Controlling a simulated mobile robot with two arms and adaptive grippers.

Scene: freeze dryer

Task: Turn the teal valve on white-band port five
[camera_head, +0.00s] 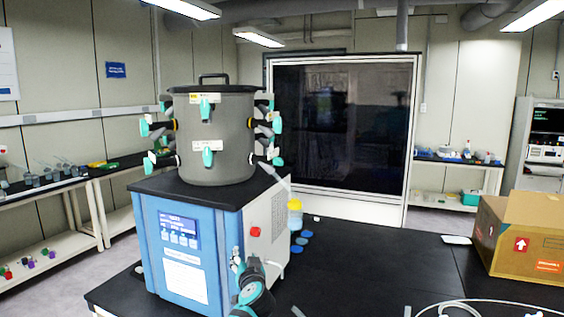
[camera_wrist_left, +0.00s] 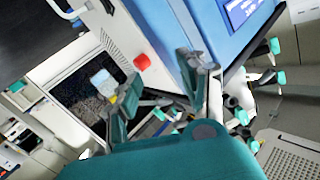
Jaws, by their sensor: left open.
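The freeze dryer's dark grey drum (camera_head: 230,135) stands on the blue and white base (camera_head: 178,240). Ports with teal valves ring it in two tiers. An upper front valve (camera_head: 205,108) is under a yellow-and-white label, and a lower front valve (camera_head: 208,156) is under a white label (camera_head: 207,145). I cannot read the port numbers. A flask with a yellow band (camera_head: 295,212) hangs at the lower right. My left gripper (camera_head: 238,262) is open and empty, low before the base's right corner. Its spread fingers also show in the left wrist view (camera_wrist_left: 158,78), with teal valves (camera_wrist_left: 276,46) at right.
A red button (camera_head: 255,231) is on the base's side. Blue discs (camera_head: 302,238) lie on the black bench (camera_head: 350,265). A cardboard box (camera_head: 525,240) and a pale hose (camera_head: 455,302) are at right. The bench's middle is mostly clear.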

